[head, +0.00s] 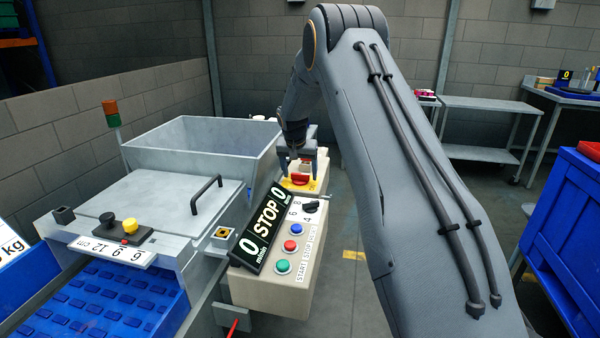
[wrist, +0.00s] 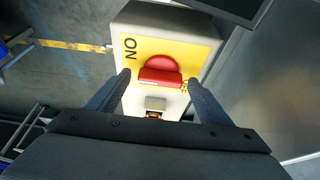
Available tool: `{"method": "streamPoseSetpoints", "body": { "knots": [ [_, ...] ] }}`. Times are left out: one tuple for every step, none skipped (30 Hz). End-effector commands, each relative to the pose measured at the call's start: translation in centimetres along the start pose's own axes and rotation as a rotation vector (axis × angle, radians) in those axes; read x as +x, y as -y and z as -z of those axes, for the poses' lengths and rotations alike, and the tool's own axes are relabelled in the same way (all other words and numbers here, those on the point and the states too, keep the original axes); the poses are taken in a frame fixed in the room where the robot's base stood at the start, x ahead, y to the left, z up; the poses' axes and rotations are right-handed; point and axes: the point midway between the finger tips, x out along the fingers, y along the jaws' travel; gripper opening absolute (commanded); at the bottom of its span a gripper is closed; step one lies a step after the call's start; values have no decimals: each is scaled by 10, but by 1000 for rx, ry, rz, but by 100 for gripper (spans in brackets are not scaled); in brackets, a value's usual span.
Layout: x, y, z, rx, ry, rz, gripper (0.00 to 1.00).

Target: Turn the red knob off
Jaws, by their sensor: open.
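The red knob (wrist: 160,72) sits on a yellow plate (wrist: 196,47) on a beige box, with the word ON printed on the plate to its left in the wrist view. The knob also shows in the head view (head: 300,179), partly hidden by my gripper. My gripper (wrist: 158,82) is open, with one finger on each side of the knob's lower part in the wrist view. I cannot tell whether the fingers touch the knob. In the head view my gripper (head: 298,178) is over the yellow plate at the far end of the control box.
The control box (head: 268,290) carries green, blue and red buttons, a black dial (head: 311,206) and a STOP display (head: 264,228). A grey metal hopper (head: 205,145) stands to its left. A blue crate (head: 565,215) stands at the right. Floor shows between.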

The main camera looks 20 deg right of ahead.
Motion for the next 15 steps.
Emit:
{"method": "streamPoseSetpoints", "body": {
  "knots": [
    [0,0,0,0,0,0,73],
    [0,0,0,0,0,0,73],
    [0,0,0,0,0,0,72],
    [0,0,0,0,0,0,67],
    [0,0,0,0,0,0,62],
    [0,0,0,0,0,0,55],
    [0,0,0,0,0,0,50],
    [0,0,0,0,0,0,45],
    [0,0,0,0,1,0,38],
    [0,0,0,0,1,0,33],
    [0,0,0,0,1,0,32],
    [0,0,0,-1,1,0,32],
    [0,0,0,-1,1,0,32],
    [0,0,0,-3,1,0,32],
    [0,0,0,-6,1,2,32]
  ]
}}
